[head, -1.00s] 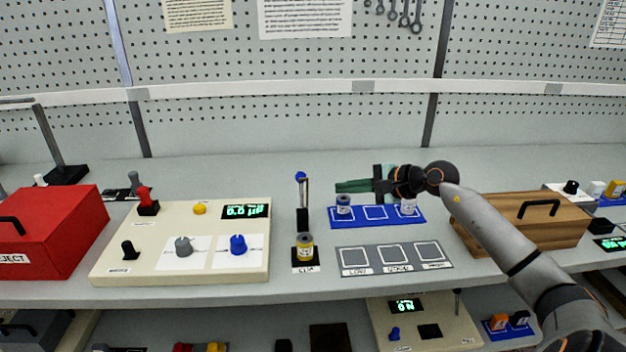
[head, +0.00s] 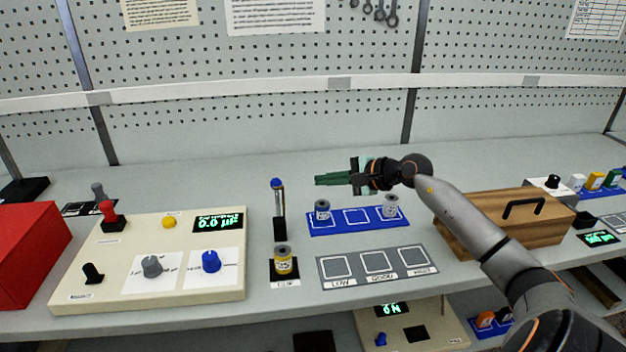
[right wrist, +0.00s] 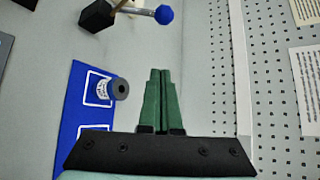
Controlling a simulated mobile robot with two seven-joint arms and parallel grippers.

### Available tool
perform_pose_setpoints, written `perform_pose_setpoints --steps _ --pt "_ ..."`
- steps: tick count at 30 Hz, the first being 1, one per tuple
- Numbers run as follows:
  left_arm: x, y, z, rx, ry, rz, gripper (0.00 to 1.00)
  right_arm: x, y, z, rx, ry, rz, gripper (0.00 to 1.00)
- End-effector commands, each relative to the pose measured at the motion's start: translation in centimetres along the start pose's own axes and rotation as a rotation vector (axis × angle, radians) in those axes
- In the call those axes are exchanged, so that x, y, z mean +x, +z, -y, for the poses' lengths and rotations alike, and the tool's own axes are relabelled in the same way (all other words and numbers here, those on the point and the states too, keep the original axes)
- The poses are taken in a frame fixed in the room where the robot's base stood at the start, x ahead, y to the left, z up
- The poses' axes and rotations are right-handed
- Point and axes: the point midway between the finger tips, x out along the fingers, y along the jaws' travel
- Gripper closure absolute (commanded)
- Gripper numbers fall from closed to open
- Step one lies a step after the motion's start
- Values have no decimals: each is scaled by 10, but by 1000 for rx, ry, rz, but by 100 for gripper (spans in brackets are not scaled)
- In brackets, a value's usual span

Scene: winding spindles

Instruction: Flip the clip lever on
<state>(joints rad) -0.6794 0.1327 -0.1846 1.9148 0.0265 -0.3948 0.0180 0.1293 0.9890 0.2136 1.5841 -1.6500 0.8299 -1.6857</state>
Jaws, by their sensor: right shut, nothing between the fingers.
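The clip lever (head: 278,204) stands upright on a black base behind the yellow spool, with a blue knob at its top. Its blue knob (right wrist: 163,14) also shows at the top of the right wrist view. A yellow spool (head: 284,262) sits on the black block labelled CLIP, in front of the lever. My right gripper (head: 318,180) is to the right of the lever, apart from it, above the back of the blue tray. Its green fingers (right wrist: 160,72) are together and empty. My left gripper is not in view.
A blue tray (head: 317,230) holds two grey spools, with an empty middle square. A grey tray (head: 354,279) with three empty squares lies in front. A cream control panel (head: 120,226) stands left, a wooden box (head: 465,229) right.

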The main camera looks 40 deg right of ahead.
Motion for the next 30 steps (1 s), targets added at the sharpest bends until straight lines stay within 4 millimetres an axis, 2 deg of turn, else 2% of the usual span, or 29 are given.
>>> perform_pose_setpoints --steps 19,26,30 --pt "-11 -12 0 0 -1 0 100 93 3 2 2 -1 4 100" --pt "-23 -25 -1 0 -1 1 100 81 29 2 -4 2 3 100" --pt "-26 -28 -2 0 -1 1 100 78 36 1 -3 1 1 100"
